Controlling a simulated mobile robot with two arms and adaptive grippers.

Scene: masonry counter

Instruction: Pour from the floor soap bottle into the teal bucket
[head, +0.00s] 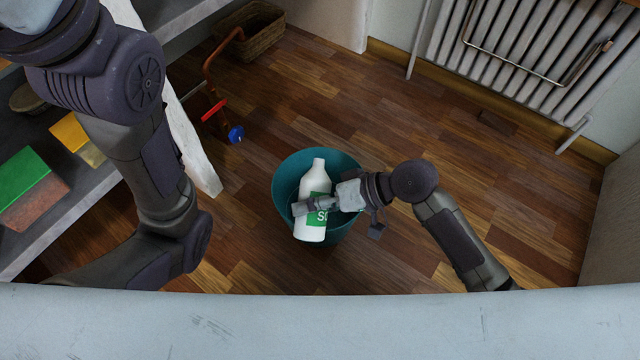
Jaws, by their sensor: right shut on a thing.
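The floor soap bottle (312,230) is white with a green label and a narrow neck. It shows in front of the teal bucket (284,182), its neck towards the top of the picture over the bucket's opening. My right gripper (318,204) is shut on the bottle around its labelled middle, coming from the right. The bucket stands on the wooden floor, and its inside is partly hidden by the bottle and the gripper. I see no liquid leaving the bottle. My left arm comes in at the left, but its gripper is not in view.
A grey shelf (35,232) with green and yellow boxes stands at the left. A pipe with a red handle (214,110) and a wicker basket (250,30) are behind it. A radiator (530,50) is at the upper right. A pale edge (320,325) crosses the front.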

